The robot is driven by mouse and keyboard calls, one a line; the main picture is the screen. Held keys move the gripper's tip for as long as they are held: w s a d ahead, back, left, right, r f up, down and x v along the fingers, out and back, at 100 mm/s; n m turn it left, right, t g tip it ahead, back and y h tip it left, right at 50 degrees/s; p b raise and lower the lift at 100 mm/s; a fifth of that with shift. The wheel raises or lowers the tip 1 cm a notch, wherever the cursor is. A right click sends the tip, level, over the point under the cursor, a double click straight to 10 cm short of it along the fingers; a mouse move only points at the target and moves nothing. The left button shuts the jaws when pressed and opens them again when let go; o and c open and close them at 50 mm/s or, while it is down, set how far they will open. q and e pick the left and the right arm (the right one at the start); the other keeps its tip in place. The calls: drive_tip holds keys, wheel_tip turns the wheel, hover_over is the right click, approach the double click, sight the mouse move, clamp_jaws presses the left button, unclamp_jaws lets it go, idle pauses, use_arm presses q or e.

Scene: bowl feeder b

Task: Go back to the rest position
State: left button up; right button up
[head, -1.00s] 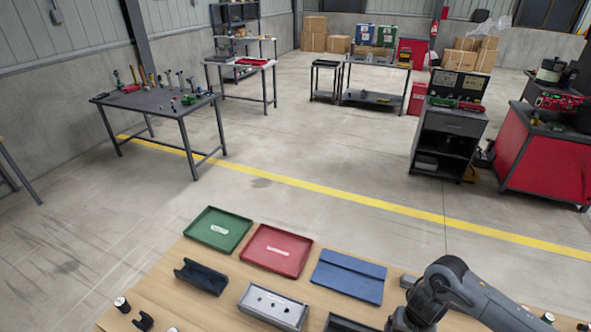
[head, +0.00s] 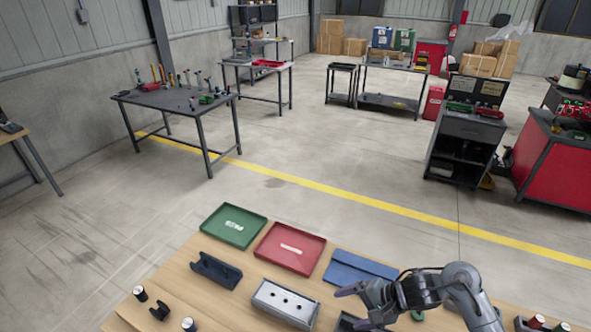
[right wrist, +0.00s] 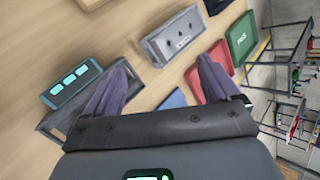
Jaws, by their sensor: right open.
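My right gripper (head: 357,307) is over the front right of the wooden table, left of its dark grey arm. It is open, with its two purple-grey fingers apart. In the right wrist view the open fingers (right wrist: 160,88) have nothing between them but table surface beyond. A grey block with holes (head: 283,304) lies left of the gripper; it also shows in the right wrist view (right wrist: 176,38). A dark open bin (head: 343,323) is partly hidden beneath the gripper. My left gripper is in neither current view.
A black cradle (head: 215,270) is in front of the green tray. Small cylinders (head: 140,293) stand at the front left.

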drive_tip(key=w+d+r+n+t+h, duration=0.1)
drive_tip(key=w+d+n+t+h, duration=0.35)
drive_tip(key=w+d, duration=0.9)
drive_tip(key=s+d+n+g+h, duration=0.2)
drive_tip(key=s+d+h, duration=0.15)
drive_tip(key=d, duration=0.35)
drive_tip(key=s+d+n+g+h, duration=0.2)
drive_tip(key=s+d+h, duration=0.15)
drive_tip(key=d, duration=0.45)
drive_tip(key=s+a+f+n+y, duration=0.1)
drive_tip(key=s+a+f, duration=0.4)
drive_tip(key=s+a, duration=0.45)
drive_tip(key=s+a+f+n+y, duration=0.1)
drive_tip(key=s+a+f, duration=0.5)
drive_tip(key=s, duration=0.6)
drive_tip(key=s+a+r+y, duration=0.1)
drive_tip(key=s+a+r, duration=0.15)
drive_tip(key=s, duration=0.35)
drive_tip(key=s+a+r+y, duration=0.1)
drive_tip(key=s+a+r, duration=0.15)
drive_tip(key=s, duration=0.45)
wheel_tip(320, 180, up, 13)
drive_tip(key=a+p, duration=0.1)
drive_tip(key=p, duration=1.1)
drive_tip(key=shift+s+t+p, duration=0.2)
drive_tip(key=shift+t+p, duration=0.1)
drive_tip(key=shift+t, duration=0.05)
